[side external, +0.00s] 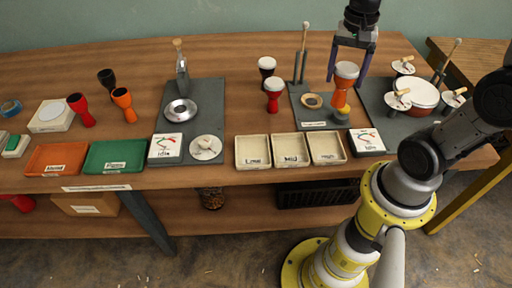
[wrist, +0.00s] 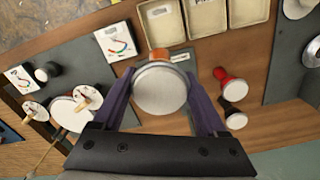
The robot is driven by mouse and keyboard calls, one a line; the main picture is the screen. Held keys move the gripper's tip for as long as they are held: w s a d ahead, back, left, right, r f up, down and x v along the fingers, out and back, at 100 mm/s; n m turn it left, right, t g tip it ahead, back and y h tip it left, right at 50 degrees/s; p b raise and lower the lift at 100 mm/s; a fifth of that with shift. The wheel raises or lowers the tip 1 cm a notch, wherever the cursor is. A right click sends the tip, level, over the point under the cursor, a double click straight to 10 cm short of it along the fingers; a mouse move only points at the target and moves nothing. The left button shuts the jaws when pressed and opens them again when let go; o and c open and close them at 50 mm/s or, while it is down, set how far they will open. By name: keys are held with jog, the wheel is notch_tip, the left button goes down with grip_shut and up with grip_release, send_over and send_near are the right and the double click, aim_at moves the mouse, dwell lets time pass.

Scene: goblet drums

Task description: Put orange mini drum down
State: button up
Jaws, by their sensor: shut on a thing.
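The orange mini drum (side external: 341,97) has a pale round head and stands upright between the fingers of my gripper (side external: 349,78). My gripper is shut on its upper part. In the wrist view the drum's white head (wrist: 160,89) fills the space between the purple fingers, with a bit of orange body beyond it. The drum is over the right part of a grey mat (side external: 299,117), right of a tan ring (side external: 312,100). A small yellow piece (side external: 341,117) shows just below the drum's foot. I cannot tell whether they touch.
Three cream trays (side external: 290,163) with labels stand in front of the mat. A red drum (side external: 273,101) and a black drum (side external: 267,66) stand left of the mat, near a mallet stand (side external: 299,68). A larger drum with discs (side external: 421,94) is on the right. A gauge card (side external: 366,141) lies in front.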

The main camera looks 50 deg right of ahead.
jog(key=a+n, duration=0.9)
jog(key=a, duration=0.6)
jog(key=shift+w+a+f, duration=0.65)
jog(key=shift+w+f, duration=1.5)
jog(key=shift+w+a+f, duration=0.6)
jog(key=shift+w+f, duration=1.5)
jog(key=shift+f, duration=0.1)
jog(key=shift+w+a+f, duration=0.65)
jog(key=shift+w+f, duration=1.5)
jog(key=shift+f, duration=0.15)
jog(key=o, duration=1.5)
